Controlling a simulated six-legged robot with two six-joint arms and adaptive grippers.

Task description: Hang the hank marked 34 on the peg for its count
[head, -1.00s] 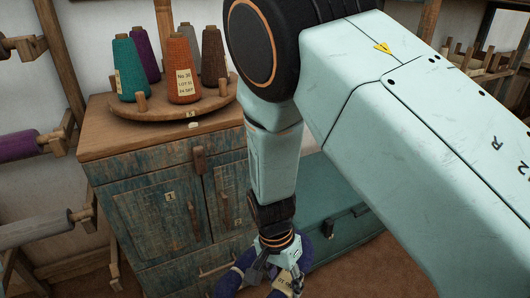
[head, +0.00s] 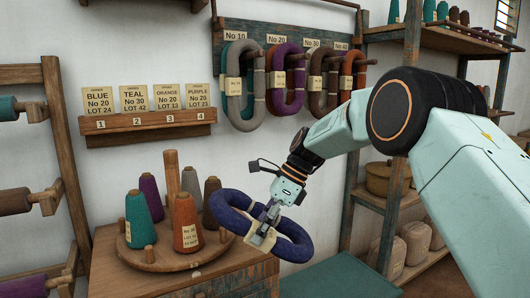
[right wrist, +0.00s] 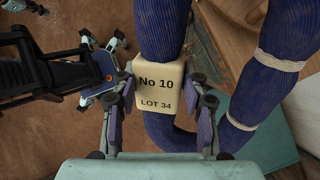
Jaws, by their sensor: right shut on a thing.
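My right gripper (head: 264,229) is shut on the label block of a dark blue hank (head: 232,216), holding it in the air beside the turntable. In the right wrist view the label (right wrist: 160,88) between the fingers reads No 10, LOT 34. On the wall is a peg board (head: 290,36) with labels No 10 (head: 236,36), No 20, No 30 and No 40. Grey and teal hanks (head: 240,85) hang under No 10.
A turntable (head: 150,258) with several yarn cones stands on the cabinet (head: 110,280), below and left of the held hank. A card rack (head: 150,130) hangs on the wall. A shelf post (head: 355,190) stands at right. Bare wall separates hank and pegs.

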